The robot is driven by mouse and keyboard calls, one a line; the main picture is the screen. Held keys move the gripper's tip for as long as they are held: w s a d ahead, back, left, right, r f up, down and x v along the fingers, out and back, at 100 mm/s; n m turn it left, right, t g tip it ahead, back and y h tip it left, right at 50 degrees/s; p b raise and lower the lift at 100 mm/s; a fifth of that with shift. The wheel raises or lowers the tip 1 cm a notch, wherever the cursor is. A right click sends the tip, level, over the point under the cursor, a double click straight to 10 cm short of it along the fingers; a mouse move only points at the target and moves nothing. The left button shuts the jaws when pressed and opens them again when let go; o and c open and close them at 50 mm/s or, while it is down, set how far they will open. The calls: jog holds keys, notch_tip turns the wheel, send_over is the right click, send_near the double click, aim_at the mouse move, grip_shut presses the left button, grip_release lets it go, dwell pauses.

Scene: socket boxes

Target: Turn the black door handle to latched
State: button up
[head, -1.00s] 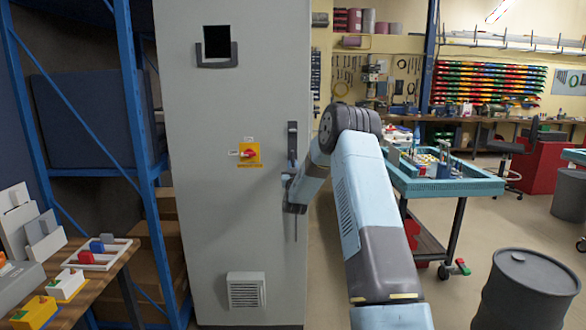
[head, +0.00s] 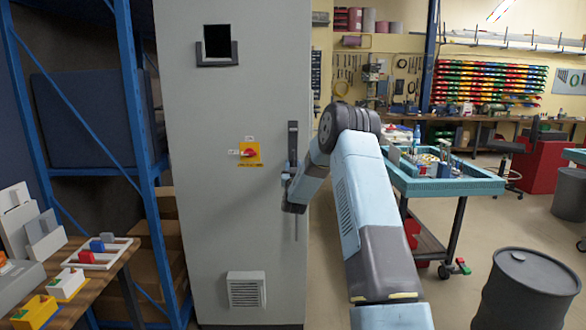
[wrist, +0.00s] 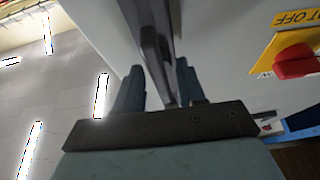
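The black door handle (head: 293,142) is a long upright bar on the grey cabinet door, near its right edge. My gripper (head: 288,182) is at the handle's lower part, seen side-on and small in the head view. In the wrist view, the black handle (wrist: 157,50) runs down between the two blue-grey fingers of my gripper (wrist: 160,88). A gap shows between the handle and the left finger. The right finger is close beside it; I cannot tell whether it touches. The handle's lower end is hidden by my gripper and wrist.
The cabinet door (head: 225,100) has a red-and-yellow switch (head: 249,153) left of the handle and a vent (head: 246,290) below. A blue rack (head: 140,150) stands at left. A blue-topped cart (head: 445,187) and a dark drum (head: 525,290) stand at right, with floor between.

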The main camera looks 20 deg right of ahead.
jog(key=v, duration=1.3)
jog(key=shift+s+a+f, duration=0.2)
jog(key=shift+s+f, duration=0.05)
jog(key=shift+s, duration=0.05)
jog(key=s+a+r+n+g+y, duration=0.35)
jog(key=a+r, duration=0.25)
jog(key=r, duration=0.5)
jog(key=s+a+r+g+y, duration=0.35)
jog(key=s+r, duration=0.25)
jog(key=s, duration=0.5)
jog(key=s+a+g, duration=0.2)
jog(key=s+g, duration=0.2)
jog(key=s, duration=1.4)
jog(key=s+a+f+g, duration=0.1)
jog(key=s+g, duration=0.3)
jog(key=s, duration=1.5)
jog(key=shift+s+a+g, duration=0.25)
jog(key=shift+a+g, duration=0.05)
jog(key=shift+a, duration=0.1)
